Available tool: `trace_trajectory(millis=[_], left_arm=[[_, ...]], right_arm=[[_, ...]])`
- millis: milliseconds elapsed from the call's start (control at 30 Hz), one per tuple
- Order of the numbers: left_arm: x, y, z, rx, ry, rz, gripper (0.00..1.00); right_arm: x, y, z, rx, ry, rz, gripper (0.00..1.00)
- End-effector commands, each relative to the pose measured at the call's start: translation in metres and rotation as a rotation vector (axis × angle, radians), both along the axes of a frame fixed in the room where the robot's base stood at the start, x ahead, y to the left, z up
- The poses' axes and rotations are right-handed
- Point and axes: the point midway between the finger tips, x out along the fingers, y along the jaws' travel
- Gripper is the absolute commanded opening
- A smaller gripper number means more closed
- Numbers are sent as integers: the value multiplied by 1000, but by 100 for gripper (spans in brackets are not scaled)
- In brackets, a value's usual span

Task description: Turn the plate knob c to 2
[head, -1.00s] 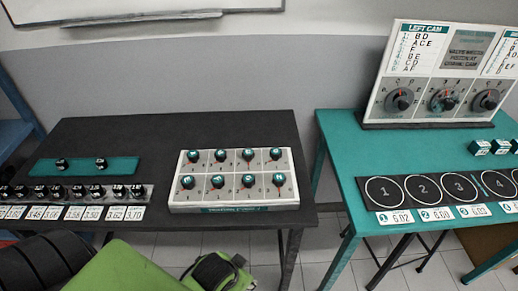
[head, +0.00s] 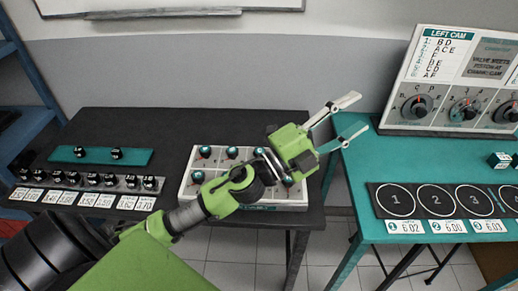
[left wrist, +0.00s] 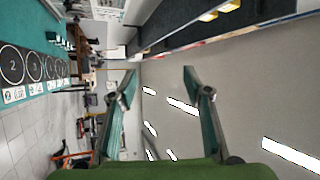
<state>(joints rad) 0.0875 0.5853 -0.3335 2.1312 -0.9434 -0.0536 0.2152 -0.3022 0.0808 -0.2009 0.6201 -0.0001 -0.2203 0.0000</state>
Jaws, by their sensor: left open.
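The white knob plate (head: 186,187) lies on the black table, with two rows of dark knobs with teal tops, such as the back left knob (head: 205,151). My left arm crosses over it and hides part of its middle and right side. The letters on the knobs are too small to read, so I cannot tell which is c. My left gripper (head: 361,112) is open and empty, above and right of the plate, over the gap between the tables. In the left wrist view its fingers (left wrist: 159,72) are spread with nothing between them. My right gripper is not in view.
The teal table (head: 360,185) on the right bears a mat with numbered circles (head: 455,213) and a LEFT CAM board (head: 440,60) with dials. On the black table (head: 130,125) stand a teal strip (head: 75,155) and a row of small black parts (head: 93,179).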

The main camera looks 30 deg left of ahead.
Motion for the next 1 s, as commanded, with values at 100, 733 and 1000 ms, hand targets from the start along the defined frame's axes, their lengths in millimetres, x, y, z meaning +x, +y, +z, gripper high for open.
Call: trace_trajectory(millis=[100,733,1000], left_arm=[[-14,-42,5,301,-151,-183,45],[-3,201,-140,1861,337,-496,45],[-9,258,-137,1966,511,-461,45]], right_arm=[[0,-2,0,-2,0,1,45],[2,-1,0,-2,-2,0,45],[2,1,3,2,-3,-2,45]])
